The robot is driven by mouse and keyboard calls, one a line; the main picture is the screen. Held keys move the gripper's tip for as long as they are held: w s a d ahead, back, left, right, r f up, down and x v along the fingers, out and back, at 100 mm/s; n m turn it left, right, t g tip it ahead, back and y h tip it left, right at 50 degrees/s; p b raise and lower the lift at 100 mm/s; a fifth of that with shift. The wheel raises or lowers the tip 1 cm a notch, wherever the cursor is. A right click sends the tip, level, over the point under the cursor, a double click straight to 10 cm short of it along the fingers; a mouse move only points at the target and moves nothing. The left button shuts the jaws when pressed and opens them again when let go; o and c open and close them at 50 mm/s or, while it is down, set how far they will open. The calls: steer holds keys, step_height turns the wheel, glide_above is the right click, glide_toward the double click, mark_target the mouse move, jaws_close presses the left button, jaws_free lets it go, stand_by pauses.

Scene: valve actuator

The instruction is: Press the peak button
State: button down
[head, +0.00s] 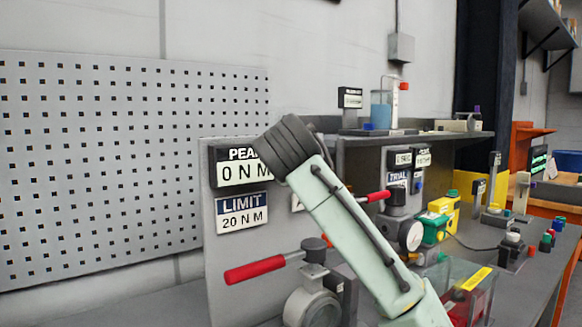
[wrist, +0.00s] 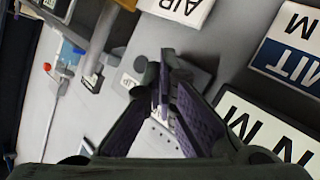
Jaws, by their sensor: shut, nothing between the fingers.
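The PEAK display (head: 232,170) reads 0 N M on the upright grey panel in the head view. My forearm and wrist cover its right end. In the wrist view, part of an N M display (wrist: 262,128) lies at the lower right. My gripper (wrist: 162,88) is shut and empty, its fingertips together in front of the grey panel. My arm hides the gripper in the head view. A small dark round part (wrist: 140,63) shows just beyond the fingertips in the wrist view. I cannot tell whether it is the peak button, or whether the fingertips touch anything.
The LIMIT 20 N M sign (head: 242,213) sits below the display. A red-handled lever (head: 255,269) sticks out below it, and another red handle (head: 374,197) is right of my arm. A shelf (head: 410,138) holds a blue-filled beaker. A perforated board (head: 100,150) stands at left.

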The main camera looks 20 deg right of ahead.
steer(key=shift+s, duration=0.1)
steer(key=s, duration=0.1)
steer(key=s+d+b, duration=0.1)
steer(key=s, duration=0.2)
steer(key=shift+s+d+b, duration=0.2)
steer(key=shift+d+b, duration=0.1)
steer(key=shift+d, duration=0.1)
stand_by(0.6)
